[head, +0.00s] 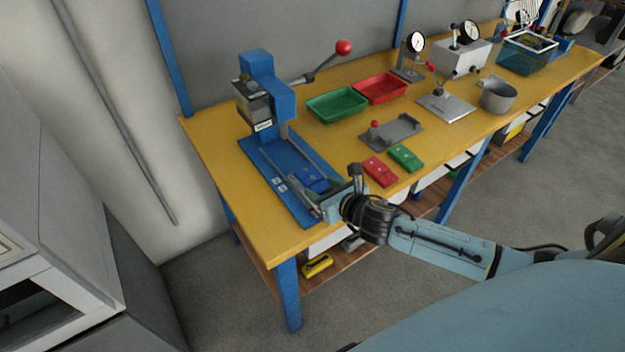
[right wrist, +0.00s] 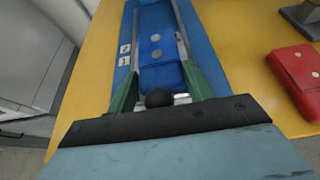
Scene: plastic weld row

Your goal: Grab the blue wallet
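The blue wallet (head: 311,178), with two round snaps, lies on the blue base plate (head: 262,168) of the press on the yellow bench. It also shows in the right wrist view (right wrist: 158,62), pointing away from my right gripper. My right gripper (head: 327,188) is low over the front end of the base plate. In the right wrist view its two green fingers (right wrist: 162,72) stand apart, one on each side of the wallet's near end. I cannot tell whether they touch it. My left gripper is in neither view.
The blue press (head: 268,85) with a red-knobbed lever rises behind the wallet. A red wallet (head: 380,171) and a green wallet (head: 406,157) lie to the right. Green (head: 338,105) and red (head: 380,88) trays stand behind. The bench's left front corner is clear.

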